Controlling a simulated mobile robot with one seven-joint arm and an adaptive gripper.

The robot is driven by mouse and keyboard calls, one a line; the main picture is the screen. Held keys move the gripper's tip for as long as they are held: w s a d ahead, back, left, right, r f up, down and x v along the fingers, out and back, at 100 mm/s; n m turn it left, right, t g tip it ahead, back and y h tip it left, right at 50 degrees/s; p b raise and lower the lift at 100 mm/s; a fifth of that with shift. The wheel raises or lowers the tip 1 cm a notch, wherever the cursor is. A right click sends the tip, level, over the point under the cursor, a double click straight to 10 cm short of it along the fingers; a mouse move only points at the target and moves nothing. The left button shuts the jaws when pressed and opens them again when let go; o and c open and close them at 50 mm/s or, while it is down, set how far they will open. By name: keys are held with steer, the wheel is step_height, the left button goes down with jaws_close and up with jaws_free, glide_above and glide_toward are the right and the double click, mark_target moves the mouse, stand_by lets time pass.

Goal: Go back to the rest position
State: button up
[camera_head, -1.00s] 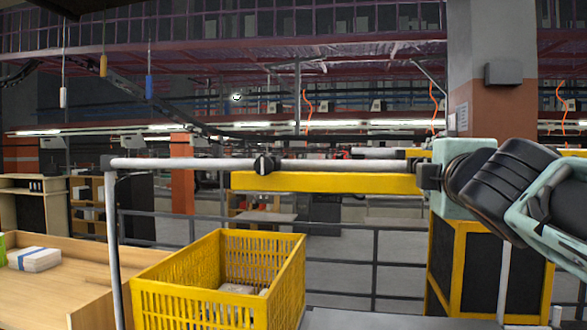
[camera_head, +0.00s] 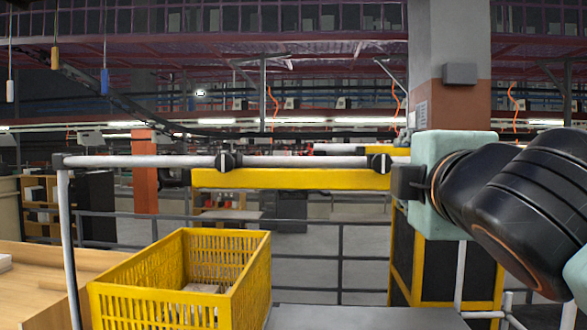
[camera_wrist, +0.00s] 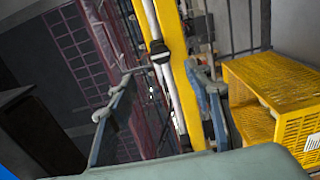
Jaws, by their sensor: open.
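My gripper (camera_wrist: 160,76) shows in the wrist view with its two fingers spread wide apart and nothing between them. Behind the fingers run a yellow beam (camera_wrist: 176,62) and a pale rail. My black arm links are at the right of the head view; the gripper's fingers cannot be made out there.
A yellow crate (camera_head: 158,306) with pale items inside stands at lower centre-left; it shows at right in the wrist view (camera_wrist: 285,85). A wooden table (camera_head: 25,300) is left of it. The yellow beam (camera_head: 290,179) and rail cross ahead. A pillar (camera_head: 449,45) stands behind.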

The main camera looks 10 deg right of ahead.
steer(key=a+f+m+g+y+p, duration=0.1)
steer(key=a+f+m+g+p, duration=0.2)
steer(key=f, duration=0.6)
steer(key=a+f+m+g+y+p, duration=0.1)
steer(key=f+m+g+p, duration=0.15)
steer(key=f+m, duration=0.45)
steer(key=s+a+f+m+g+y+p, duration=0.1)
steer(key=s+a+f+m+g, duration=0.1)
steer(key=f, duration=0.5)
steer(key=s+a+f+m+g+y+p, duration=0.1)
steer(key=s+a+f+m+g+y, duration=0.1)
steer(key=s+a+f+g, duration=0.2)
step_height(320, 180, down, 3)
steer(key=s+a, duration=0.1)
steer(key=s, duration=0.2)
steer(key=shift+f+m, duration=0.15)
steer(key=shift+m, duration=0.15)
steer(key=shift+a, duration=0.1)
